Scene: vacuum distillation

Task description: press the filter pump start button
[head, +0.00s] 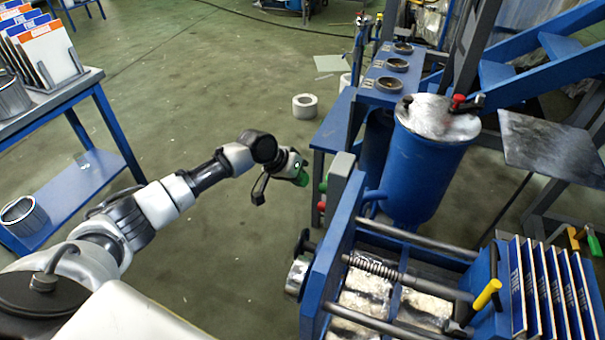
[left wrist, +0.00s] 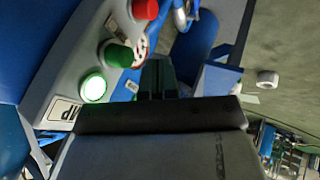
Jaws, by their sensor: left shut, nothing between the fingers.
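In the left wrist view a grey control panel carries a red button (left wrist: 145,9), a green button (left wrist: 118,55) and a round lamp (left wrist: 94,87) glowing green-white. In the head view my left gripper (head: 302,177) is just left of the panel's green button (head: 322,187) and red button (head: 321,206). My right gripper is not in view.
A blue filter press frame (head: 340,235) with rods and plates stands at lower right. A blue tank (head: 425,175) stands behind it. A bench (head: 92,85) with a rack is at left. A white roll (head: 304,106) lies on open floor.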

